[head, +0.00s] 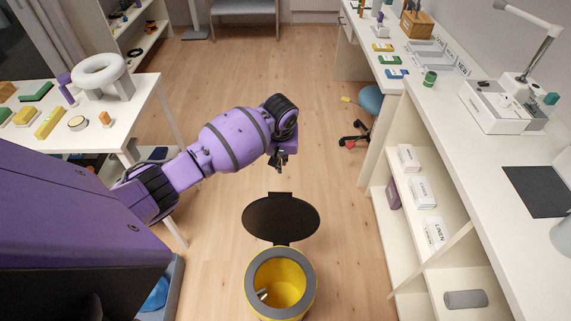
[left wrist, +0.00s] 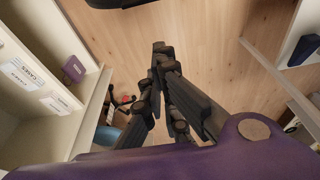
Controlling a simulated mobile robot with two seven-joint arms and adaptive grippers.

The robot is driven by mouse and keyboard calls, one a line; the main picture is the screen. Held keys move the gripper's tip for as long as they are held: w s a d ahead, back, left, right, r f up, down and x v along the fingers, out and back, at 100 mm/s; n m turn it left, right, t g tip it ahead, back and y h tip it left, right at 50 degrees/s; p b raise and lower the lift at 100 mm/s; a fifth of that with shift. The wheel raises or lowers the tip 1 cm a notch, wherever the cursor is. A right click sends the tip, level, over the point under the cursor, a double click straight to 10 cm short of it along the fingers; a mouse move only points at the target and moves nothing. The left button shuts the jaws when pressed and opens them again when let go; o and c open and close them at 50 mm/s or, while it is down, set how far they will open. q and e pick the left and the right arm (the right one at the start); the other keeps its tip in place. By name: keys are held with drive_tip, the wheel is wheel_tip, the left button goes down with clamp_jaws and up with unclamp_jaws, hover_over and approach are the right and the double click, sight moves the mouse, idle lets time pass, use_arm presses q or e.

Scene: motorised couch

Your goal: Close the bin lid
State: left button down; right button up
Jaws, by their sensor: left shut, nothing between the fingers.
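The yellow bin (head: 308,296) with a grey rim stands on the floor at the bottom middle of the head view. Its black round lid (head: 281,218) is open, tipped back on the far side of the bin and joined to it by a short dark strip. A small pale object lies inside the bin. My left gripper (head: 282,158) is above and beyond the lid, apart from it. In the left wrist view its fingers (left wrist: 160,50) are together with nothing between them. A dark edge at the top of that view is probably the lid. My right gripper is not in view.
A white shelf counter (head: 440,150) with boxes runs along the right. A white table (head: 145,95) with blocks and a white ring stands at the left. A blue swivel chair (head: 371,99) is at the right counter. The wooden floor around the lid is clear.

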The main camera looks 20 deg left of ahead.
use_arm(q)
wheel_tip(320, 180, down, 8)
drive_tip(key=s, duration=0.2)
drive_tip(key=shift+d+r, duration=0.2)
drive_tip(key=shift+d, duration=0.15)
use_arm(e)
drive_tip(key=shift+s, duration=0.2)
use_arm(q)
drive_tip(key=shift+f, duration=0.1)
